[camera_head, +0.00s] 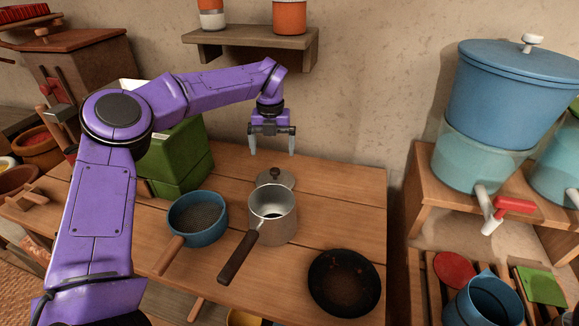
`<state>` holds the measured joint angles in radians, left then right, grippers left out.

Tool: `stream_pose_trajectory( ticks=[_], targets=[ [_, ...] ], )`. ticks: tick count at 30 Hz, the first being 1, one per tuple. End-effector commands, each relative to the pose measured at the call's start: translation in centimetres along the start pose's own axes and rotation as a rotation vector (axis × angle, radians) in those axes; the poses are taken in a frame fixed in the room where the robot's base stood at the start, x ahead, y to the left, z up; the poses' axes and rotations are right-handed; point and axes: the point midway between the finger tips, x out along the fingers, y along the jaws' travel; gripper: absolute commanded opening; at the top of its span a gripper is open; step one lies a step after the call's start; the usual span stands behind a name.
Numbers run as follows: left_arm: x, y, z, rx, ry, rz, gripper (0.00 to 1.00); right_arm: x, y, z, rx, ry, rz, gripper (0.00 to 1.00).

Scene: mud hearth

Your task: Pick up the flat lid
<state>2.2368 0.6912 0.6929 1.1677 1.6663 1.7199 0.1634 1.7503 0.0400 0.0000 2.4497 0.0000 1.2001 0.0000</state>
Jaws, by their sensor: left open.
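The flat lid (288,178) is a grey disc with a dark round knob (275,173) on top. It lies on the wooden table behind a metal saucepan, whose rim hides part of its front edge. My left gripper (272,152) hangs above and just behind the lid, fingers pointing down. It is open and empty, and its fingers are apart from the lid. My right gripper is not in view.
The saucepan (272,228) has a dark handle pointing front-left. A blue pan (190,232) stands left of it, and a black skillet (344,284) front-right. A green box (180,165) is at the back left. A wall shelf (250,42) is above my gripper. The table's back right is clear.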

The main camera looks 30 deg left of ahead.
Motion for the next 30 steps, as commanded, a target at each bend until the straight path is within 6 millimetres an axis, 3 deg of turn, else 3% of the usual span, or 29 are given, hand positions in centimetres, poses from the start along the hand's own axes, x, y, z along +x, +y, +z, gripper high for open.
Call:
stream_pose_trajectory(
  ticks=[4,21,29,30],
  targets=[
    [0.9,0.2,0.0,-0.002,0.003,0.001,1.00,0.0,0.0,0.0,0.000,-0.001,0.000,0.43],
    [9.9,-0.4,0.1,0.002,0.001,0.002,1.00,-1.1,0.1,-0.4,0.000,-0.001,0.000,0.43],
    [10.6,-0.4,0.2,0.002,-0.001,0.001,1.00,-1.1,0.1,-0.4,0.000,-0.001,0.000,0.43],
    [10.6,-0.4,0.2,0.002,-0.001,0.001,0.90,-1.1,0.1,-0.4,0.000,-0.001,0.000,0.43]
  ],
)
